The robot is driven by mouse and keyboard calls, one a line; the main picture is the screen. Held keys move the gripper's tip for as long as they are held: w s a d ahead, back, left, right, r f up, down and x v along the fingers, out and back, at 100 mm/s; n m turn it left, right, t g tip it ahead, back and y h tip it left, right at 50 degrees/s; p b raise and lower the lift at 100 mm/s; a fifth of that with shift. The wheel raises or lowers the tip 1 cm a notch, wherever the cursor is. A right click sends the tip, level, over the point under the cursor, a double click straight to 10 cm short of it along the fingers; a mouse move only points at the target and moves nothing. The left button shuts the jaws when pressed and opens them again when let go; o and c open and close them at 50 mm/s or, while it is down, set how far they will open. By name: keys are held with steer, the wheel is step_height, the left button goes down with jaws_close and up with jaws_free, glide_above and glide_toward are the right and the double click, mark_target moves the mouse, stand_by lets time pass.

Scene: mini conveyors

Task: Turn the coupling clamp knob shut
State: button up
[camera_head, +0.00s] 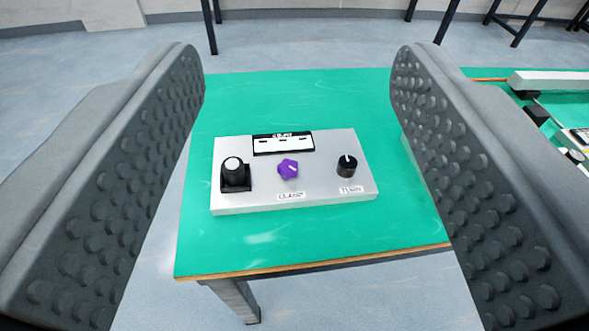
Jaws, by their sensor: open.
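A pale grey control box (325,190) lies on the green table top between my fingers in the picture. A purple knob (288,169) sits in the middle of its top, with a label (291,196) that seems to read "CLAMP" in front of it. A light mark shows on the purple knob. My gripper (300,170) is open and empty. Its two grey studded fingers stand wide apart at the left and right, apart from the box and the knob.
A black knob on a square base (235,174) is left of the purple knob. A smaller black knob (347,166) is to its right. A black-and-white label plate (283,143) lies behind. The green table (300,245) is bare around the box. Other equipment (550,82) stands at far right.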

steer(key=w+f+n+g, duration=0.3)
steer(key=w+g, duration=0.1)
steer(key=w, duration=0.3)
steer(key=w+f+n+g, duration=0.3)
steer(key=w+n+g, duration=0.1)
steer(key=w, duration=0.3)
steer(key=n+g, duration=0.7)
steer(key=g, duration=0.2)
glide_above(289, 166)
step_height(289, 166, down, 8)
step_height(289, 166, down, 18)
steer(key=shift+r, duration=0.25)
steer(key=shift+c, duration=0.2)
steer(key=c, duration=0.9)
